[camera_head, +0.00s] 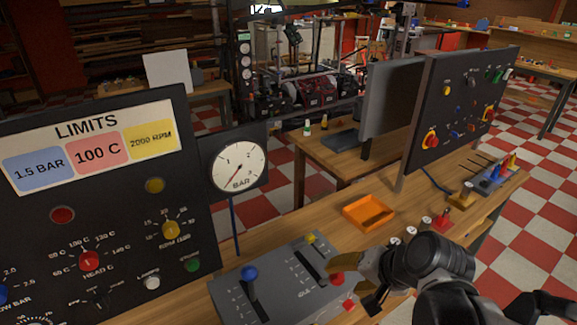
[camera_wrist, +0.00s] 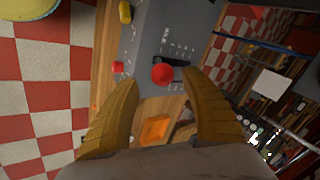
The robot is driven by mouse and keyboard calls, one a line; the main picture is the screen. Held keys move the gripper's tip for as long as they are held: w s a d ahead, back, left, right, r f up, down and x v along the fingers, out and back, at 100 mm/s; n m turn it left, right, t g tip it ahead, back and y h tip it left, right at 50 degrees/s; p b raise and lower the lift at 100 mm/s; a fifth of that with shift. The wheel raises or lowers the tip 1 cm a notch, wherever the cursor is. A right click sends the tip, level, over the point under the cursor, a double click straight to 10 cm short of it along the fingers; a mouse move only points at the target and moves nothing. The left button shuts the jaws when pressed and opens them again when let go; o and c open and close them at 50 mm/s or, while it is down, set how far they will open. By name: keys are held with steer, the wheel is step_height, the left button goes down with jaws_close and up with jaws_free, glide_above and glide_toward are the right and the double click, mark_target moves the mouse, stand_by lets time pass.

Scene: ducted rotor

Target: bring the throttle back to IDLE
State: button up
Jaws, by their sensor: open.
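The grey lever box (camera_head: 285,280) lies on the workbench, with a blue knob (camera_head: 250,273) at its left, a yellow one (camera_head: 310,238) at its back and a red one (camera_head: 336,278) at its right. My gripper (camera_head: 363,286) is open at the right end of the box, close to the red knob. In the wrist view the red knob (camera_wrist: 162,73) shows between my open fingertips (camera_wrist: 160,82), beside a dark slot. Whether a finger touches it, I cannot tell.
An orange tray (camera_head: 369,212) lies behind my gripper. A small red block (camera_head: 348,305) is near the box's front right. The LIMITS panel (camera_head: 90,190) and the bar gauge (camera_head: 237,167) stand upright at left. Another upright panel (camera_head: 462,100) stands at right.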

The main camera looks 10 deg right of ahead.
steer(key=v, duration=0.8)
steer(key=shift+f, duration=0.1)
steer(key=w+a+r+n+h+b, duration=0.1)
steer(key=w+a+n+h, duration=0.1)
steer(key=a+n, duration=0.4)
steer(key=w+n, duration=0.1)
steer(key=n, duration=0.1)
steer(key=shift+w+n+t+h, duration=0.15)
steer(key=shift+n+t+h, duration=0.15)
steer(key=shift+t, duration=0.1)
stand_by(1.8)
